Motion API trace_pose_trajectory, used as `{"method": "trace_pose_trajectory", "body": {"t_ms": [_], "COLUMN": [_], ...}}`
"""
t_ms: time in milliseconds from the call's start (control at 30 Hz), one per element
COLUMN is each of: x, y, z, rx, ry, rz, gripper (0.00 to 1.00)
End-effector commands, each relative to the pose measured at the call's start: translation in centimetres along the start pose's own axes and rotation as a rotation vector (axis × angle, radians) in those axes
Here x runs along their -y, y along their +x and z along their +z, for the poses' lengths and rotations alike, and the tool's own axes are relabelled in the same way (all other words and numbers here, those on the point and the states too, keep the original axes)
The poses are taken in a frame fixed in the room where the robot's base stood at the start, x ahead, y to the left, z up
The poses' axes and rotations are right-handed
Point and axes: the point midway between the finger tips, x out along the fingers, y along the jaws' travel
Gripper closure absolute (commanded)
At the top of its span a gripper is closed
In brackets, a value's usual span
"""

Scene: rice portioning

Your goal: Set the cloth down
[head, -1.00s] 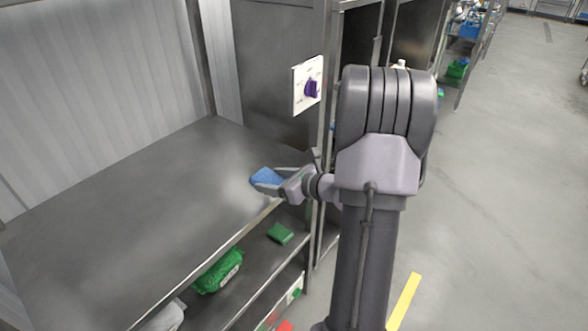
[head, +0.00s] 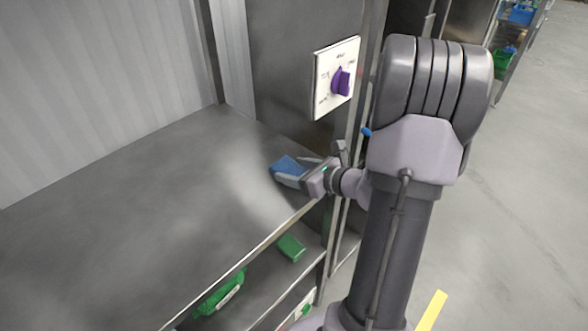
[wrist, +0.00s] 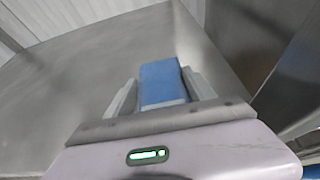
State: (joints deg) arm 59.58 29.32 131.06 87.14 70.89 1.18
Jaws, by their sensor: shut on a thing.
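The blue cloth (head: 288,167) is in my gripper (head: 296,171), near the right end of the steel counter (head: 150,200). In the wrist view, the cloth (wrist: 162,82) shows as a folded blue block between the two grey fingers of my gripper (wrist: 160,93). The fingers are shut on it, and its far end sticks out past them. The steel surface lies below and beyond the cloth. I cannot tell whether the cloth touches it.
A white panel with a purple knob (head: 341,82) is on the steel wall right of the counter. On the shelf below are a green block (head: 291,247) and a green bag (head: 219,296). The counter top left of the cloth is clear. A yellow floor strip (head: 431,311) lies at lower right.

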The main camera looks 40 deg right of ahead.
Motion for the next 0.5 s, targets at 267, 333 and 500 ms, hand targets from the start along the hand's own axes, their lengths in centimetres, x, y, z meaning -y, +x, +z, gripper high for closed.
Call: {"method": "trace_pose_trajectory", "body": {"t_ms": [267, 333, 500], "x": [0.03, 0.04, 0.03], "y": [0.07, 0.17, 0.09], "z": [-0.13, -0.37, -0.19], "rx": [0.001, 0.001, 0.001], "ry": [-0.001, -0.001, -0.001], "rz": [-0.001, -0.001, -0.001], "gripper": [0.82, 0.82, 0.15]}}
